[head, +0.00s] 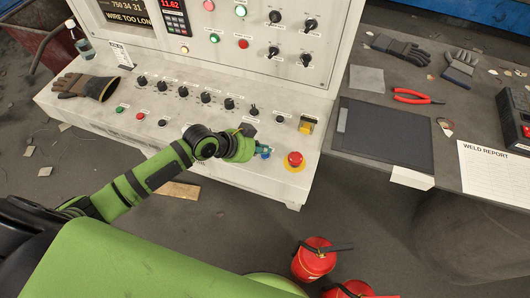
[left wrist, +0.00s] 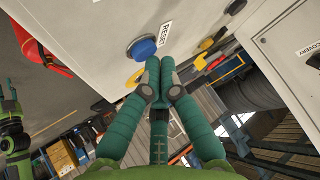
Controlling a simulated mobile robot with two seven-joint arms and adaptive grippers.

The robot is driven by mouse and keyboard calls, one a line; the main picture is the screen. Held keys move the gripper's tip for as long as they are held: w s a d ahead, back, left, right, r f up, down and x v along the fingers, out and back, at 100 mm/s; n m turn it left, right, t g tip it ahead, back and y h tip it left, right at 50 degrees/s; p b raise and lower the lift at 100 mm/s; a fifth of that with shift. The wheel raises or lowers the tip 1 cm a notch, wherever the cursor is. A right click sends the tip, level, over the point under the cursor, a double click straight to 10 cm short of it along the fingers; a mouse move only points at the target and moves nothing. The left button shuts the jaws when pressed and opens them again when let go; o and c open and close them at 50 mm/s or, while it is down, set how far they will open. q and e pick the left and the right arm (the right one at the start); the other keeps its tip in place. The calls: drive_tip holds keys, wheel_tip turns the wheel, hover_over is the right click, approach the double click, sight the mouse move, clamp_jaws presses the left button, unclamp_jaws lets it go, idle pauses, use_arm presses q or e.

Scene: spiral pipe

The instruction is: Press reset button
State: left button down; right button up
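The reset button is a round blue button (left wrist: 144,48) in the left wrist view, on the pale control panel beside a label that reads RESET (left wrist: 166,34). My left gripper (left wrist: 160,68) has its two teal fingers together, empty, with the tips just short of or at the button's edge; contact cannot be told.
A red emergency button (head: 295,159) on a yellow ring sits just right of my left gripper. A yellow switch (head: 306,125) and several black knobs are behind it. A glove (head: 88,87) lies at the console's left. Red fire extinguishers (head: 314,259) stand on the floor in front.

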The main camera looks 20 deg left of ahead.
use_arm(q)
drive_tip(key=shift+f, duration=0.3)
idle(0.5)
drive_tip(key=shift+r+p, duration=0.65)
drive_tip(key=shift+r, duration=0.15)
wheel_tip(320, 180, up, 5)
drive_tip(key=p, duration=0.4)
drive_tip(key=shift+p, duration=0.4)
